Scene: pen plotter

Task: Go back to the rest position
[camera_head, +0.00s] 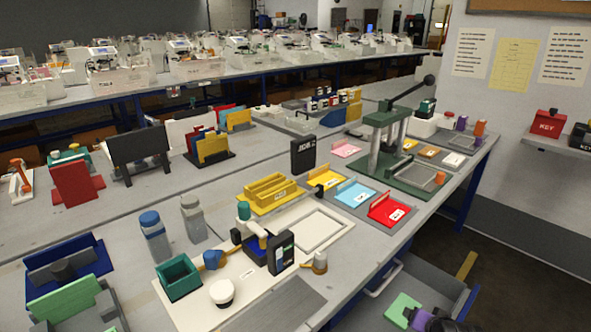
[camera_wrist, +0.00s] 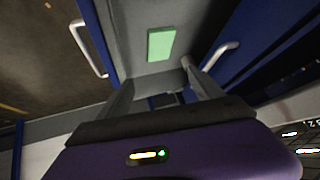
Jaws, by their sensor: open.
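My gripper (camera_head: 420,316) is at the bottom right of the head view, over an open grey drawer (camera_head: 425,278) beside the workbench. In the wrist view my gripper (camera_wrist: 158,76) has its two grey fingers apart with nothing held between them. A light green block (camera_head: 403,308) lies in the drawer close to the gripper. The same block shows in the wrist view (camera_wrist: 161,44), beyond the fingertips and apart from them. Part of my gripper is cut off by the lower edge of the head view.
The drawer's pale handle (camera_head: 384,281) sticks out beside the bench. The bench (camera_head: 120,208) above holds a green lever press (camera_head: 385,140), coloured trays, a white board with small devices, and bottles. A wall shelf (camera_head: 560,148) stands at the right. Dark floor (camera_head: 510,255) is open at the right.

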